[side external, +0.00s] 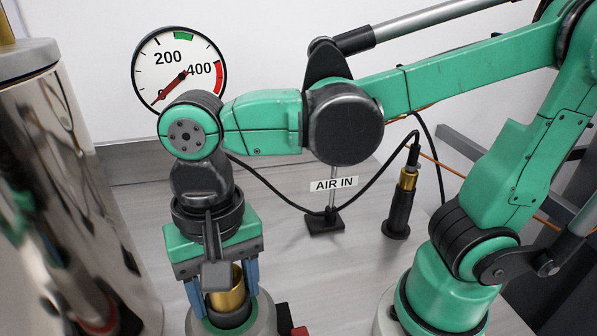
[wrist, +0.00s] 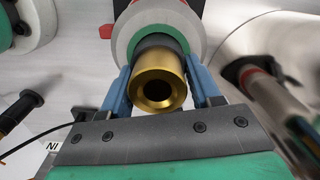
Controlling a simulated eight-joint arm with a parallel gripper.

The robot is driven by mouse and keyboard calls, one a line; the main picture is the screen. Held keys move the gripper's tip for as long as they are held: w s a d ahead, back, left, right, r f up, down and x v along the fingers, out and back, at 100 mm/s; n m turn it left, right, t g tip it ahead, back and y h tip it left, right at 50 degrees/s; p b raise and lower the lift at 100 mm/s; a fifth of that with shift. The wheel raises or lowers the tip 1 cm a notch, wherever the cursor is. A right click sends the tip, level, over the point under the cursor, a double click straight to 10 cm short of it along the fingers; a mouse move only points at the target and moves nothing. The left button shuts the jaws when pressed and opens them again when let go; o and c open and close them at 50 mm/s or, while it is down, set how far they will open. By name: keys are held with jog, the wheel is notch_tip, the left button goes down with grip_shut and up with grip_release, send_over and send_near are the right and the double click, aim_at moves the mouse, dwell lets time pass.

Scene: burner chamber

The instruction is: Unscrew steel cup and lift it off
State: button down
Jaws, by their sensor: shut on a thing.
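My gripper (side external: 226,308) points down at the bottom of the side view, with one blue finger on each side of a brass-coloured cylinder (side external: 226,290). Just below the brass is a dark grey collar, which I take as the steel cup (side external: 232,318). In the wrist view the brass cylinder (wrist: 159,88) has a round hole in its near end. The dark grey cup (wrist: 157,44) lies behind it, between the fingertips of my gripper (wrist: 158,66). My gripper is shut on the cup; the exact contact is partly hidden. The cup sits within a green ring on a pale round base (wrist: 125,40).
A large shiny metal cylinder (side external: 70,190) stands close on the left. A dial gauge (side external: 179,71) is on the back wall. Behind to the right are an AIR IN sign (side external: 334,184) on a stand and a black post with a brass fitting (side external: 402,205) and cable.

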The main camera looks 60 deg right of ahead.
jog(key=n, duration=0.5)
jog(key=shift+w+a, duration=0.1)
jog(key=shift+a, duration=0.1)
jog(key=shift+r, duration=0.6)
jog(key=shift+r, duration=1.45)
notch_tip(320, 180, up, 8)
jog(key=shift+f, duration=0.25)
dwell(0.5)
